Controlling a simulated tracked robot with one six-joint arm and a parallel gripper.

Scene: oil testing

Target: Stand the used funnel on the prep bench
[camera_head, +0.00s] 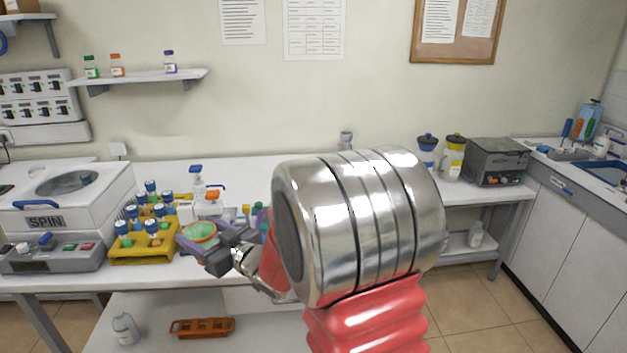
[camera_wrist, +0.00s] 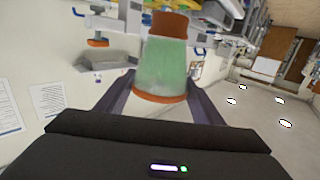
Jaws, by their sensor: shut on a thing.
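The funnel (camera_head: 199,233) is held in my gripper (camera_head: 222,250), in front of the yellow rack in the head view. Its round green face with an orange rim shows there. In the wrist view, the funnel (camera_wrist: 163,68) is a translucent green body with an orange-brown rim, between the fingers of my gripper (camera_wrist: 160,95). The gripper is shut on it. The long white bench (camera_head: 245,178) runs along the wall behind my arm. My arm hides much of its middle and front.
A yellow rack (camera_head: 143,246) of blue-capped bottles and a spin machine (camera_head: 62,203) stand on the left. Small bottles stand beside the funnel. A grey box (camera_head: 497,162) and two canisters stand at the right. The back middle of the bench looks clear.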

